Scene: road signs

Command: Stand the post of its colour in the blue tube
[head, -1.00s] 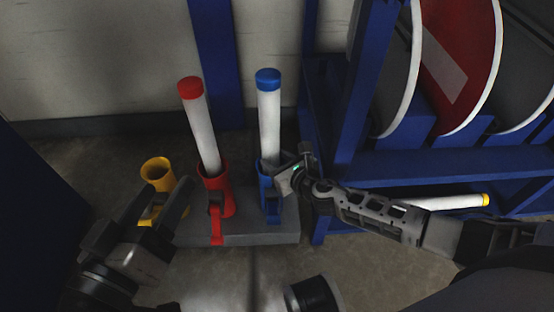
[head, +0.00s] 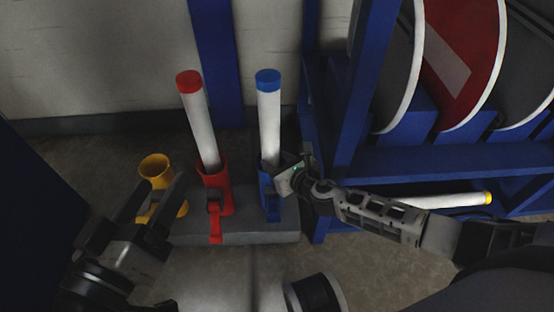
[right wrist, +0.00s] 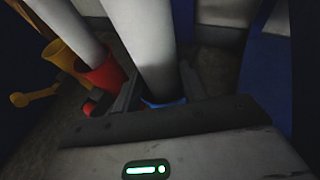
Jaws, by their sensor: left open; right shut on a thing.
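A white post with a blue cap (head: 269,115) stands nearly upright with its lower end in the blue tube (head: 268,200). In the right wrist view the post (right wrist: 145,45) goes down into the blue tube's rim (right wrist: 163,102). My right gripper (head: 286,178) is shut on this post at the tube's mouth and hides part of the rim. How deep the post sits is hidden. My left gripper (head: 156,208) is open and empty, in front of the yellow tube.
A red-capped post (head: 198,120) stands in the red tube (head: 217,190), left of the blue one. The yellow tube (head: 157,168) is empty. A yellow-capped post (head: 450,201) lies in the blue rack (head: 440,163) at right, under round signs. The tubes stand on a grey base (head: 250,230).

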